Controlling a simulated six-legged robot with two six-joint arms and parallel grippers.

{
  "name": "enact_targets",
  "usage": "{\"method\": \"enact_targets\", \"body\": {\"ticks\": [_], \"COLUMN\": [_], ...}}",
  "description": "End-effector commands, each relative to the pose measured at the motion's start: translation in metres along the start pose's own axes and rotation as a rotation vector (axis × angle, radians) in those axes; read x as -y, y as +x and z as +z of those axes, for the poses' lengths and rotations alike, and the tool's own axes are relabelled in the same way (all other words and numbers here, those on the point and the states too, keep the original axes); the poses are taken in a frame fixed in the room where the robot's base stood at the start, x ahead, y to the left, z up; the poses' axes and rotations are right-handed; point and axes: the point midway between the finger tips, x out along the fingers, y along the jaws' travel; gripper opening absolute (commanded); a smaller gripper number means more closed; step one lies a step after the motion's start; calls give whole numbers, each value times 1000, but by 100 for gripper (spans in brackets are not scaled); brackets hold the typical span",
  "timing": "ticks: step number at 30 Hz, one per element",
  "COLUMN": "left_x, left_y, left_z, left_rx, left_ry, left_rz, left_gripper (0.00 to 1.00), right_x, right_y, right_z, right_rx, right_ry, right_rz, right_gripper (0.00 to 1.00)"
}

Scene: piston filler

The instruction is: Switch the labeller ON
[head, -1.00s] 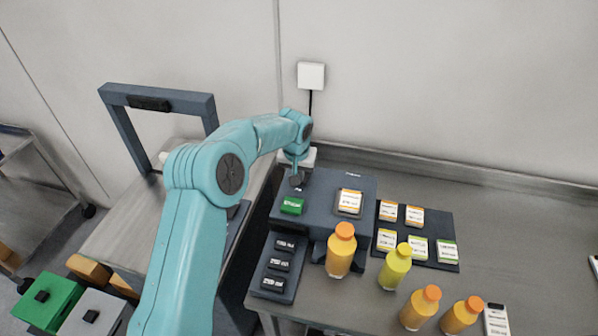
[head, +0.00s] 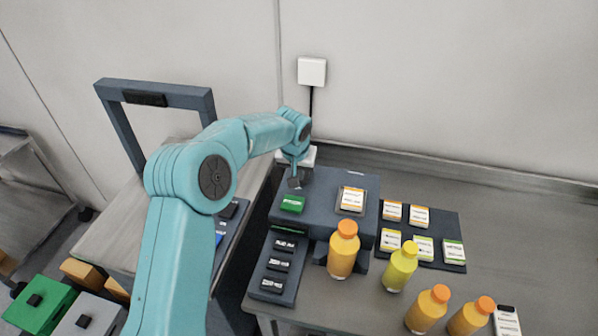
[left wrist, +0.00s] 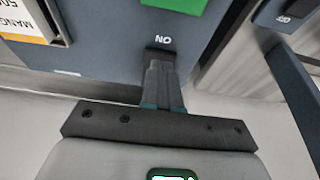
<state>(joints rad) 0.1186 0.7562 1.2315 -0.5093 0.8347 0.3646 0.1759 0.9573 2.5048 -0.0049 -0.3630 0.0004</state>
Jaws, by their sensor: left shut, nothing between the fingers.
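The labeller (head: 325,180) is a dark blue-grey box on the bench, with a green block (head: 292,204) and a label plate (head: 351,200) on top. In the left wrist view the labeller (left wrist: 105,55) fills the upper left, with the green block (left wrist: 178,4) at the top edge. My left gripper (head: 294,183) is shut and empty, pointing down at the labeller's back left part. In the left wrist view its fingertips (left wrist: 160,62) are at a small dark part beside the ON lettering (left wrist: 164,40). The fingers hide most of that part; I cannot tell its position. My right gripper is out of view.
Orange and yellow bottles (head: 343,250) stand in front of and right of the labeller. A mat (head: 452,267) with label cards lies to its right. A panel with black blocks (head: 273,285) is at its front left. A dark frame (head: 200,103) stands further left.

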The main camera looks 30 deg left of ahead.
Motion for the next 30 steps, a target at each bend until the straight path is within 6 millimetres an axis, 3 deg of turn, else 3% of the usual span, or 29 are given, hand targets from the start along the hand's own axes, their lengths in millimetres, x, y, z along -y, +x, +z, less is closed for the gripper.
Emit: {"method": "enact_targets", "body": {"ticks": [16,22,24,30], "left_x": [1,6,5,6], "left_y": [-16,-56,-66,-111], "left_z": [-4,-11,-5,3], "left_rx": [-2,-4,-6,-5], "left_ry": [0,0,1,2], "left_rz": [0,1,2,2], "left_gripper": [0,0,0,0], "right_x": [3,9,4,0], "right_y": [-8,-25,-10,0], "right_z": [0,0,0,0], "right_rx": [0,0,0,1], "right_ry": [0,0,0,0], "right_rz": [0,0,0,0], "right_gripper": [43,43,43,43]}}
